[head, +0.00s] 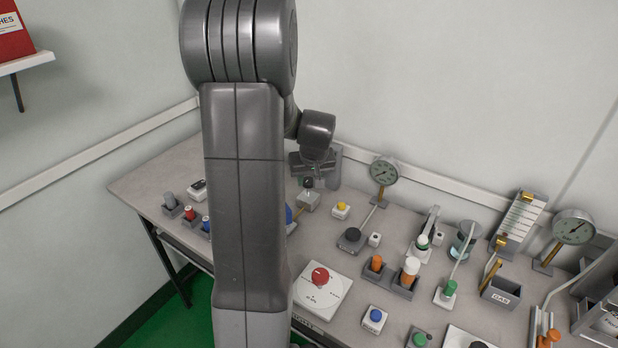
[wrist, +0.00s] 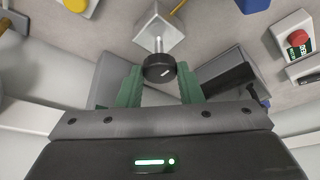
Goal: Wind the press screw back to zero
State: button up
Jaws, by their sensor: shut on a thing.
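The press screw's black round knob (wrist: 159,68) shows in the middle of the wrist view. It has a white mark on its face and sits on a thin metal shaft. The shaft runs into a pale grey block (wrist: 157,28), which also shows in the head view (head: 309,201) towards the back of the bench. My gripper (wrist: 160,78) has its two green fingers on either side of the knob and is shut on it. In the head view the gripper is small and partly merged with the grey parts behind it. No scale is readable.
A yellow button (head: 342,206) stands close to the right of the block. A dial gauge (head: 383,171) rises farther right. A red button on a white plate (head: 322,291) is nearer. My arm hides part of the bench (head: 160,178).

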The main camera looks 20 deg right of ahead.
jog(key=o, duration=1)
jog(key=v, duration=1.4)
jog(key=shift+w+p, duration=0.1)
jog(key=shift+p, duration=0.3)
jog(key=shift+f, duration=0.15)
jog(key=x, duration=1.3)
jog(key=shift+w+f+b, duration=0.15)
jog(key=shift+f+b, duration=0.2)
jog(key=shift+b, duration=0.05)
jog(key=shift+r, duration=0.15)
